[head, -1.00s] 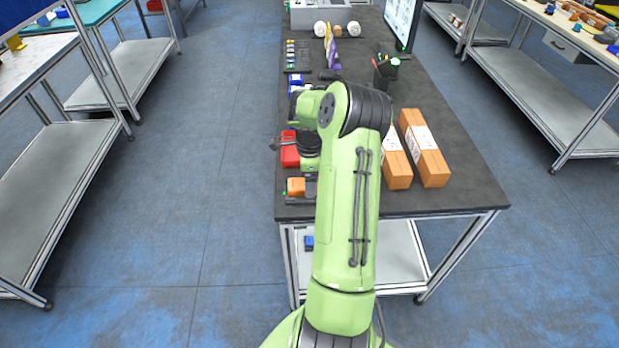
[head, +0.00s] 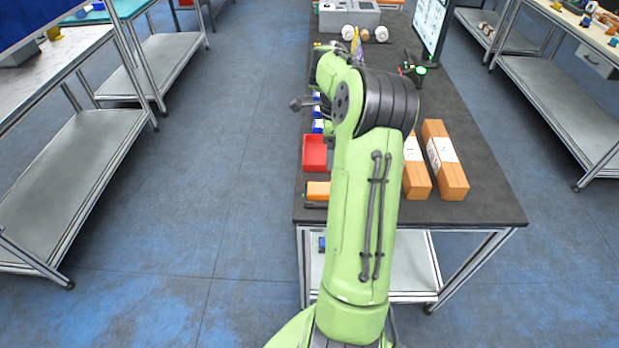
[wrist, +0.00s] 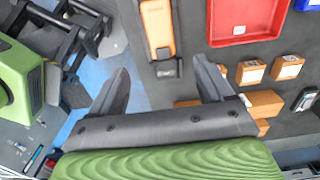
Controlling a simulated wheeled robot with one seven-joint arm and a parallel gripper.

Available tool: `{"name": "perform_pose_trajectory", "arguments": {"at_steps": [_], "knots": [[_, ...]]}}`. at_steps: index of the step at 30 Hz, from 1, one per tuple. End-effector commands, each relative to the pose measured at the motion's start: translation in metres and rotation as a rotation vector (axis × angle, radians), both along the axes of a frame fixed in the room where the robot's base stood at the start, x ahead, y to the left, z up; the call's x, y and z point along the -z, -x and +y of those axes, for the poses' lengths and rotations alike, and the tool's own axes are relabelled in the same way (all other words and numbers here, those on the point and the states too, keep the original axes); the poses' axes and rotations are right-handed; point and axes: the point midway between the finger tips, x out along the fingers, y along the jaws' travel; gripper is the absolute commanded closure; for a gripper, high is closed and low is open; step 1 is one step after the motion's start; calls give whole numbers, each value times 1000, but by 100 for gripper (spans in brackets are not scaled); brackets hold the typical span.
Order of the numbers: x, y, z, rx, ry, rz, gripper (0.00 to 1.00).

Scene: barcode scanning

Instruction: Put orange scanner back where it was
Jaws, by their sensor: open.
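The orange scanner (wrist: 157,28) shows in the wrist view, upper middle, lying in or on a black holder (wrist: 166,68) on the dark table. In the head view the scanner (head: 318,191) is at the table's near left corner, partly behind my arm. My gripper (wrist: 162,84) is open and empty in the wrist view, its two dark fingers spread wide to either side below the scanner. The fingers appear apart from the scanner. In the head view my arm hides part of the table's left side.
A red bin (head: 315,152) stands beyond the scanner at the table's left edge. Two long brown boxes (head: 445,165) lie right of my arm. A monitor (head: 430,28) and a grey machine (head: 349,18) stand farther back. The floor left of the table is clear.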

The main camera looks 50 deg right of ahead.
Motion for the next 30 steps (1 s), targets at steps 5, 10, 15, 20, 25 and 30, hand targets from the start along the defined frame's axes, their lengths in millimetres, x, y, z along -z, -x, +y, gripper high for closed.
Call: {"name": "perform_pose_trajectory", "arguments": {"at_steps": [5,10,15,20,25,30], "knots": [[-26,-11,30,-194,59,0,20],[-90,-11,129,-794,215,4,20],[-129,35,231,-1443,370,-30,20],[-127,99,301,-2005,504,-127,20],[-111,137,332,-2326,588,-220,20],[-108,141,335,-2368,598,-231,20]]}}
